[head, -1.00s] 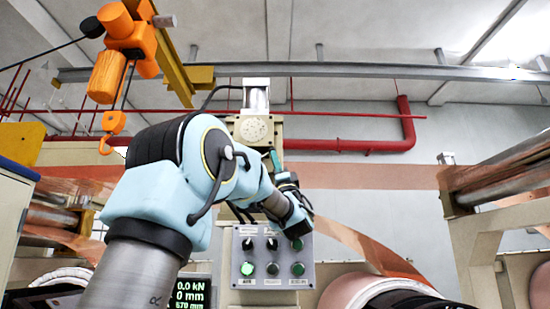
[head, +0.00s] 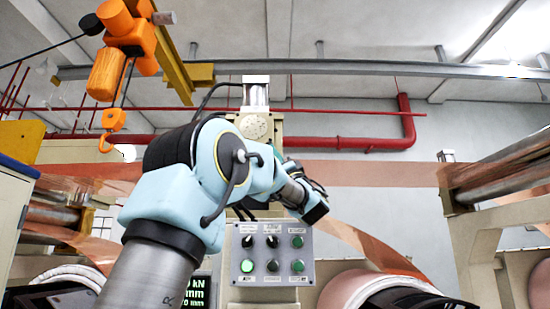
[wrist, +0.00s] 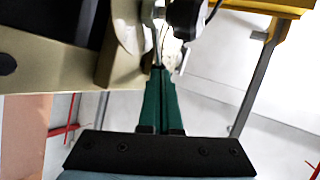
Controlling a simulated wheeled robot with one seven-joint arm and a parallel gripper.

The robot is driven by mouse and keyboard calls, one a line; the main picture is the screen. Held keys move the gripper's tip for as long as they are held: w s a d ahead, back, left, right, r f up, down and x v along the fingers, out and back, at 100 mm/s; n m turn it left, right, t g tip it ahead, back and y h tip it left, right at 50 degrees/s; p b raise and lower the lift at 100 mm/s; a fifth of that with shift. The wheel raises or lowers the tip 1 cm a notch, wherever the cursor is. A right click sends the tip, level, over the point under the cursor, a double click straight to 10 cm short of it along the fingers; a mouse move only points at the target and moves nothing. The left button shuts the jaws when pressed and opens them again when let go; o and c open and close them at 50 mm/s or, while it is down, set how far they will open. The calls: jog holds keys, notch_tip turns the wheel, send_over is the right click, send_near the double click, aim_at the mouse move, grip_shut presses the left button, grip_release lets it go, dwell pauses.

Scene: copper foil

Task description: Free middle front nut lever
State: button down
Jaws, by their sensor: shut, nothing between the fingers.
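My gripper (wrist: 161,76) shows in the wrist view as two dark green fingers lying together, shut and empty. Just beyond the fingertips are thin metal rods and a black rounded part (wrist: 187,18) with a pale round part to its left (wrist: 130,25). I cannot tell which of these, if any, is the middle front nut lever, nor whether the fingertips touch anything. In the head view my arm's wrist is in front of the machine column, and the fingers are hidden.
A grey control box (head: 270,253) with knobs and green buttons stands below my wrist. Copper foil (head: 365,245) slopes down at right towards a roll (head: 350,290). Rollers (head: 500,175) stand at far right. An orange hoist (head: 125,40) hangs at upper left.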

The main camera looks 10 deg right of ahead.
aim_at(270, 143)
jog(key=n+g+y, duration=0.1)
jog(key=r+n+g+y+p, duration=0.1)
jog(key=n+g, duration=0.1)
jog(key=r+n+g+y+p, duration=0.1)
jog(key=n, duration=0.1)
jog(key=shift+a+r+g, duration=0.1)
jog(key=shift+a+g, duration=0.15)
jog(key=shift+g, duration=0.05)
jog(key=shift+w+a+r+n+g+y+p, duration=0.1)
jog(key=shift+a+r+n+g+y+p, duration=0.1)
jog(key=shift+n+g+p, duration=0.3)
jog(key=shift+a+r+n+g+y+p, duration=0.2)
jog(key=shift+n+g+p, duration=0.1)
jog(key=shift+n+g, duration=0.3)
jog(key=shift+w+a+r+g+p, duration=0.1)
jog(key=shift+a+r+g+p, duration=0.05)
jog(key=shift+a+r+p, duration=0.3)
jog(key=shift+w+a+r+g+p, duration=0.1)
jog(key=shift+a+r+g+p, duration=0.1)
jog(key=shift+a, duration=0.5)
